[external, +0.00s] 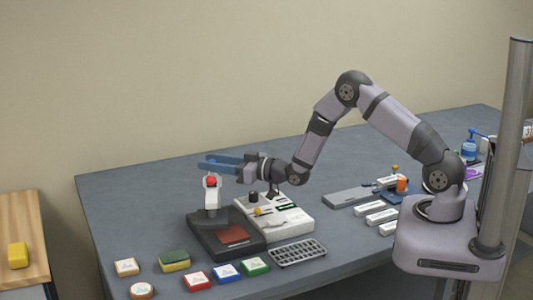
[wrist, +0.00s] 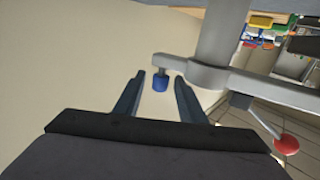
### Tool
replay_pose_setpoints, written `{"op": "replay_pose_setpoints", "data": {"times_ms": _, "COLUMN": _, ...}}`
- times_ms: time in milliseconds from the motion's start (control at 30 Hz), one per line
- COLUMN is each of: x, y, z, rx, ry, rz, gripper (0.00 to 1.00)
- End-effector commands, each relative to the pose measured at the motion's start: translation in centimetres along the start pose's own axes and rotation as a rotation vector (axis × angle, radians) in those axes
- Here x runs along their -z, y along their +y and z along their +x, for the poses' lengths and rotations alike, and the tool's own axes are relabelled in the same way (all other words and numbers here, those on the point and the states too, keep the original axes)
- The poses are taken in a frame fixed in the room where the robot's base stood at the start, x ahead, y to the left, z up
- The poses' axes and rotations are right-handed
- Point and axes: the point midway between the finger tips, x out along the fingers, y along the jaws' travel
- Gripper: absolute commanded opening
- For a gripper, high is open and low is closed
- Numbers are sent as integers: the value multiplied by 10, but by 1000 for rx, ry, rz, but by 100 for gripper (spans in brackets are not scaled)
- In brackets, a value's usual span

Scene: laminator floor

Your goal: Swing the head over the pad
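The dark red pad (external: 232,234) lies on a black base (external: 203,238) in the external view. A pale head with a red knob (external: 211,181) stands over the back left of this base, beside the pad. In the wrist view the grey arm of the head (wrist: 235,81) carries a blue peg (wrist: 160,84) and a lever with a red ball (wrist: 286,144). My gripper (external: 218,164) is above and behind the head, its blue fingers pointing left. In the wrist view my gripper (wrist: 160,78) is open, with the blue peg between its fingertips and gaps showing at both sides.
A white control unit (external: 285,221) adjoins the base on the right. A grey rack (external: 298,253) and several coloured blocks (external: 227,272) lie in front. White blocks and a grey plate (external: 350,197) are at right.

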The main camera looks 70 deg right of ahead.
Motion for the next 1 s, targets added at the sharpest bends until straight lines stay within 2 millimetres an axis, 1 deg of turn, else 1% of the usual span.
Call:
{"op": "replay_pose_setpoints", "data": {"times_ms": 33, "x": 2, "y": -1, "z": 7, "rx": 1, "ry": 1, "rz": 0, "gripper": 37}}
{"op": "replay_pose_setpoints", "data": {"times_ms": 200, "x": 2, "y": 0, "z": 24, "rx": 0, "ry": 1, "rz": 1, "gripper": 37}}
{"op": "replay_pose_setpoints", "data": {"times_ms": 367, "x": 1, "y": 0, "z": 35, "rx": 0, "ry": 1, "rz": 1, "gripper": 37}}
{"op": "replay_pose_setpoints", "data": {"times_ms": 533, "x": 0, "y": 0, "z": 40, "rx": 0, "ry": 0, "rz": 1, "gripper": 37}}
{"op": "replay_pose_setpoints", "data": {"times_ms": 800, "x": 0, "y": 0, "z": 41, "rx": 0, "ry": 0, "rz": 1, "gripper": 37}}
{"op": "replay_pose_setpoints", "data": {"times_ms": 833, "x": 0, "y": 0, "z": 41, "rx": 0, "ry": 0, "rz": 1, "gripper": 32}}
{"op": "replay_pose_setpoints", "data": {"times_ms": 867, "x": 0, "y": 0, "z": 41, "rx": 0, "ry": 0, "rz": 1, "gripper": 25}}
{"op": "replay_pose_setpoints", "data": {"times_ms": 900, "x": 0, "y": 0, "z": 41, "rx": 0, "ry": 0, "rz": 1, "gripper": 15}}
{"op": "replay_pose_setpoints", "data": {"times_ms": 967, "x": 0, "y": 0, "z": 41, "rx": 0, "ry": 1, "rz": 1, "gripper": 1}}
{"op": "replay_pose_setpoints", "data": {"times_ms": 1000, "x": 0, "y": 0, "z": 41, "rx": 0, "ry": 1, "rz": 1, "gripper": 0}}
